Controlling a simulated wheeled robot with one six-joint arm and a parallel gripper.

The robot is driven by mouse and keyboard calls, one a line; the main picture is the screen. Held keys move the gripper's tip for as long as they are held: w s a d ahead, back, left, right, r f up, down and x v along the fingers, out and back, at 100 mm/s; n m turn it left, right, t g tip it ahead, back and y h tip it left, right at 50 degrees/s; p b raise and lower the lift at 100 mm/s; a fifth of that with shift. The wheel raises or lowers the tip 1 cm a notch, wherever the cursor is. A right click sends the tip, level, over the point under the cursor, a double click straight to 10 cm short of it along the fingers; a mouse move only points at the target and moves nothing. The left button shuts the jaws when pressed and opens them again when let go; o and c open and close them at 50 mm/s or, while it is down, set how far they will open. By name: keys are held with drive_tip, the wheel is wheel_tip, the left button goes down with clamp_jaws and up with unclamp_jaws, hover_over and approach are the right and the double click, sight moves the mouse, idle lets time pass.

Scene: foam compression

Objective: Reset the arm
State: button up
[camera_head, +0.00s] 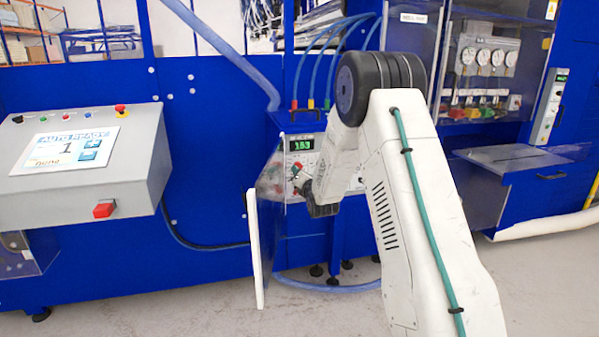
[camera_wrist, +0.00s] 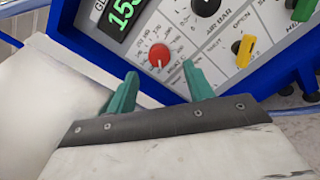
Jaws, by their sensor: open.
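My white arm (camera_head: 430,200) reaches up and forward to the blue machine in the head view, its wrist end hanging in front of a small control panel. In the wrist view my gripper (camera_wrist: 160,84) has its two green fingers spread apart with nothing held between them. A red round knob (camera_wrist: 159,55) on the panel lies just beyond the gap between the fingertips; I cannot tell how far. The panel's green digital display (camera_wrist: 124,12) is at upper left, and it also shows in the head view (camera_head: 301,145). The fingers are not clear in the head view.
An open white-edged door (camera_head: 255,248) stands left of the panel. A grey touchscreen console (camera_head: 85,165) is at left, a blue-framed cabinet (camera_head: 575,130) at right. Grey floor shows below.

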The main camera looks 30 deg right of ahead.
drive_tip(key=v, duration=0.2)
drive_tip(key=shift+s+a, duration=0.1)
drive_tip(key=shift+s, duration=0.15)
idle(0.4)
